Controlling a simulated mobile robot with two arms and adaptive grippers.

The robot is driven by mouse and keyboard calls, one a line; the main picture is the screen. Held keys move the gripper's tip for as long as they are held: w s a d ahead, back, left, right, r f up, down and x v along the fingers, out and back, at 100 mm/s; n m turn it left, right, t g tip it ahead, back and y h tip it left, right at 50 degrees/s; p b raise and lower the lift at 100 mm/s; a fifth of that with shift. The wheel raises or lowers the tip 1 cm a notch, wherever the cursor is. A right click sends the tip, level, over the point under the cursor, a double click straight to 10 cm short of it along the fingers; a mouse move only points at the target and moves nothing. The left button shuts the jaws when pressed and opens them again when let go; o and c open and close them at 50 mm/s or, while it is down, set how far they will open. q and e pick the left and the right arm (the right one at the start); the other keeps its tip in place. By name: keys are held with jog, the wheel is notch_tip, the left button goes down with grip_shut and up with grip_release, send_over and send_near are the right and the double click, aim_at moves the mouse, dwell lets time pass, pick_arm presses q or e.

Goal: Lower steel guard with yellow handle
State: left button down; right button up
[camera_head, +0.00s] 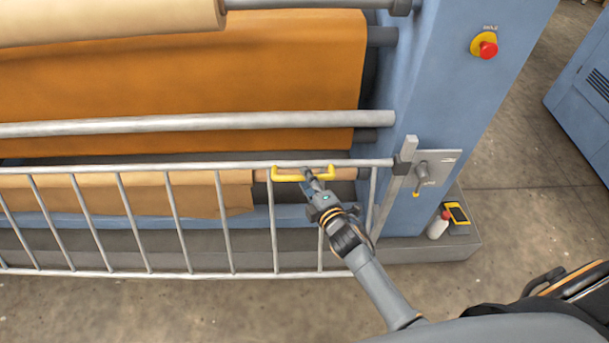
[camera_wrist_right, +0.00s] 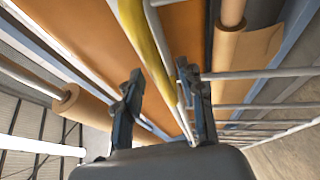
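The steel guard (camera_head: 122,193) is a barred rail frame across the front of the press. Its yellow handle (camera_head: 288,178) is on the top rail near the right end; it also shows in the right wrist view (camera_wrist_right: 146,45). My right gripper (camera_head: 312,179) reaches the handle from the front. In the right wrist view its two fingers (camera_wrist_right: 160,78) are spread, with the yellow bar running between them, nearer the right finger. A gap shows beside the left finger. The fingertips partly hide the handle in the head view. My left gripper is not in view.
The blue press column (camera_head: 450,90) carries a red emergency button (camera_head: 488,49) and a latch plate with a lever (camera_head: 424,175) beside the guard's right end. A white bottle (camera_head: 438,226) and a yellow-black device (camera_head: 458,213) stand on the grey plinth. Floor in front is clear.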

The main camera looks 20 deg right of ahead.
jog(key=shift+x, duration=0.95)
grip_shut()
